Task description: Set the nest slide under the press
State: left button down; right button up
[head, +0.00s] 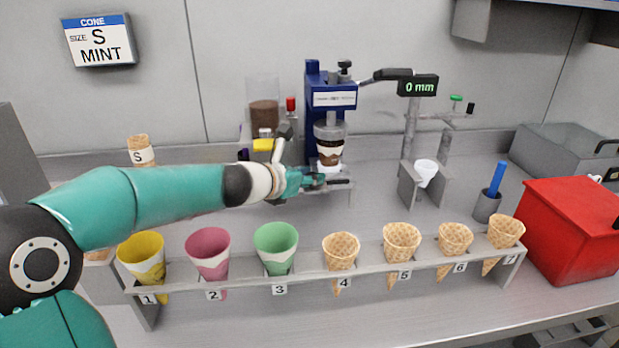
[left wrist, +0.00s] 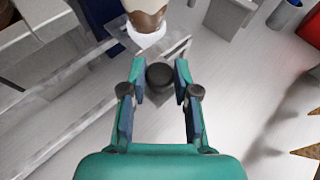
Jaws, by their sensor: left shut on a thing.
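The blue press (head: 318,82) stands at the back middle, with a clear brown-filled hopper (head: 329,140) below its head. My left gripper (head: 327,182) reaches in from the left, at the front of the press. In the left wrist view my left gripper (left wrist: 158,80) is shut on the dark round knob (left wrist: 159,73) of the nest slide (left wrist: 160,97). A white cup-like piece (left wrist: 147,38) sits beyond the knob, under the brown-filled part; it also shows in the head view (head: 329,168). My fingers partly hide the slide. My right gripper is not in view.
A front rack (head: 310,285) holds several coloured and waffle cones in numbered places. A stand (head: 428,195) with a white cone and a 0 mm display (head: 418,86) are right of the press. A red box (head: 570,225) is at far right. A sign (head: 98,40) reads S MINT.

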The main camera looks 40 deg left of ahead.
pick_arm(q)
jog(key=shift+w+d+r, duration=0.1)
jog(key=shift+d+r, duration=0.05)
jog(key=shift+r, duration=0.05)
jog(key=c, duration=1.2)
grip_release()
jog(key=o, duration=0.4)
jog(key=shift+w+d+f, duration=0.1)
jog(key=shift+w+f, duration=0.05)
jog(key=shift+w, duration=0.1)
jog(key=shift+c, duration=0.2)
jog(key=shift+s, duration=0.15)
jog(key=v, duration=1.2)
jog(key=shift+f, duration=0.1)
